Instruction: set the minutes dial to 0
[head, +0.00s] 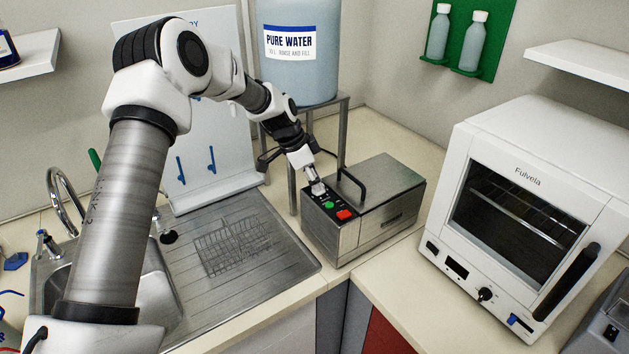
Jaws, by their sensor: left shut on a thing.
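My left gripper (316,186) reaches down to the control panel at the left end of a steel box (380,200) with a black handle on its lid. The gripper is shut on a small light-coloured knob at the panel's back part, which I take for the minutes dial; the fingers mostly cover it, and its marks and setting cannot be read. In front of it on the panel are a green button (329,205) and a red button (345,214). My right gripper is not in view.
A white oven (520,185) with a black knob (485,294) stands at the right. A sink with a drainboard (285,255) lies left of the box. A pure water tank (300,75) on a metal stand is behind it. Bare counter (400,285) lies in front of the oven.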

